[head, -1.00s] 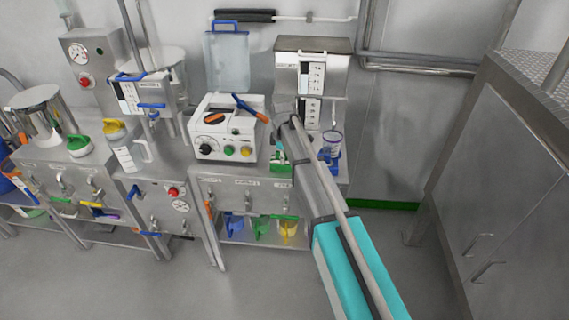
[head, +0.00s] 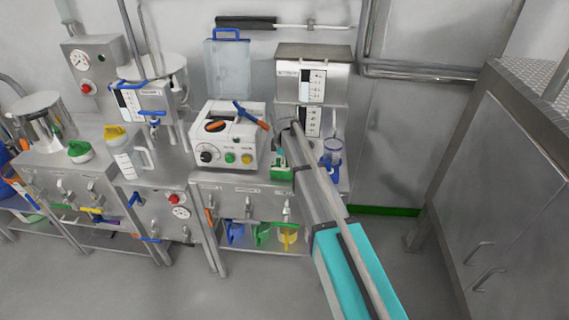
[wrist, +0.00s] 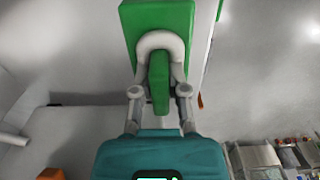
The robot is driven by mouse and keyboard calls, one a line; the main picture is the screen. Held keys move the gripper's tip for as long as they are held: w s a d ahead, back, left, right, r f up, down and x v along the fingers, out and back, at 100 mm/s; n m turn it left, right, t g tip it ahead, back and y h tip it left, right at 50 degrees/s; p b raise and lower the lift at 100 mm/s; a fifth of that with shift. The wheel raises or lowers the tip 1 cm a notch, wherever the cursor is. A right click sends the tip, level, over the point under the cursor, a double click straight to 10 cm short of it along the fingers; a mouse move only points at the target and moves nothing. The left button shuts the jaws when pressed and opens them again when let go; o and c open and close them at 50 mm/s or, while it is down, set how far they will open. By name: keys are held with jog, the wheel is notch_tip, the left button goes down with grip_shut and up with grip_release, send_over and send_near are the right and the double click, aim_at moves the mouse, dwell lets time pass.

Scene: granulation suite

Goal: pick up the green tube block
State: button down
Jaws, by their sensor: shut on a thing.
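The green tube block (wrist: 155,18) fills the top middle of the wrist view. A narrow green part of it comes down between the fingers of my gripper (wrist: 160,68), which are shut on it. A pale grey arch curves over this narrow part; I cannot tell whether it belongs to the block or to the fingers. In the head view the green block (head: 282,174) shows at the right end of the bench, beside the white control box. My arm partly hides it there, and whether it touches the bench is unclear.
The white control box (head: 228,135) with knobs stands just left of the block. A clear container with blue parts (head: 332,152) stands close on the right, and a dispenser (head: 312,75) is behind. A large steel cabinet (head: 490,180) stands on the right. Open floor lies in front.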

jog(key=s+d+r+p, duration=0.1)
jog(key=s+r+p, duration=1)
jog(key=s, duration=0.3)
jog(key=shift+d+r, duration=0.15)
jog(key=shift+r, duration=0.35)
jog(key=shift+s, duration=0.1)
dwell(0.4)
